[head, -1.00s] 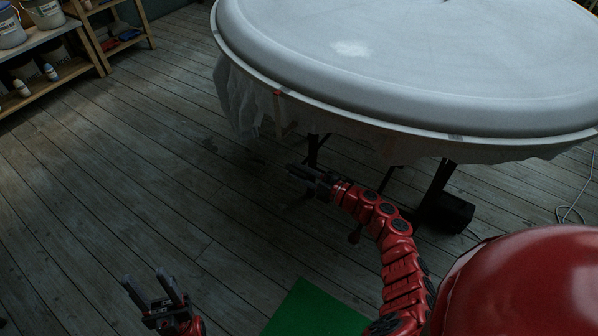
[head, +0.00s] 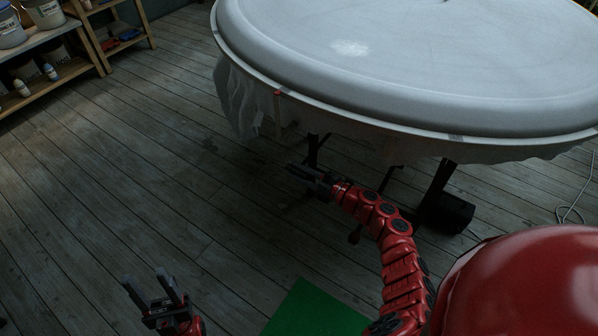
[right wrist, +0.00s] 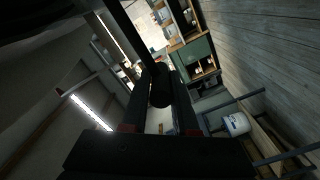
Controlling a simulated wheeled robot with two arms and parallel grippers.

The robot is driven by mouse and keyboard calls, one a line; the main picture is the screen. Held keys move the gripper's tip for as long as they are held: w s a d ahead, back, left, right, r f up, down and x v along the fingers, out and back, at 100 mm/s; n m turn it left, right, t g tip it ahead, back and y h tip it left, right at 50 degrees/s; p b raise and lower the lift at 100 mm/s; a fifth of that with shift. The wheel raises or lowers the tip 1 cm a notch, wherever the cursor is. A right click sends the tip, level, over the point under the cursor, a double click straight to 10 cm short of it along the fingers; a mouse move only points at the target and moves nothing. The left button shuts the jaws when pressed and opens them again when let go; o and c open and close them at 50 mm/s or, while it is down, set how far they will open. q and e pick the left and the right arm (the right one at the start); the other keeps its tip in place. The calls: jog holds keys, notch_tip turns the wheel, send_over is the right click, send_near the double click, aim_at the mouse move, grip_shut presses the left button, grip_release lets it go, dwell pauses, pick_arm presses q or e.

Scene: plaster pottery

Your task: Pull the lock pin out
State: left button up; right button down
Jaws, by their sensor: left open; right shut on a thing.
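My right gripper (head: 292,168) is under the near left edge of the large round white wheel-like top, beside a dark stand leg. In the right wrist view its two dark fingers (right wrist: 163,72) are closed on a short dark cylinder, which looks like the lock pin (right wrist: 160,94). In the head view the pin is too small and dark to make out. I cannot tell how far it sits in its hole. My left gripper (head: 144,278) is open and empty over the floor at the lower left, well away from the stand.
The round white top (head: 400,60) hangs over my right gripper, with ragged plastic sheeting (head: 240,98) below its rim. A dark stand leg (head: 438,185) is right of my right arm. A green mat (head: 315,310) lies on the floor. Shelves (head: 60,60) stand at the upper left.

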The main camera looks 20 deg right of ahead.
dwell(0.4)
jog(key=f+b, duration=0.1)
jog(key=f, duration=0.1)
jog(key=f+b, duration=0.2)
jog(key=shift+s+f, duration=0.2)
jog(key=shift+f, duration=0.1)
jog(key=c, duration=0.7)
grip_release()
jog(key=shift+w+f, duration=0.1)
jog(key=shift+d, duration=0.1)
jog(key=v, duration=1.7)
jog(key=shift+p, duration=0.35)
jog(key=shift+d, duration=0.1)
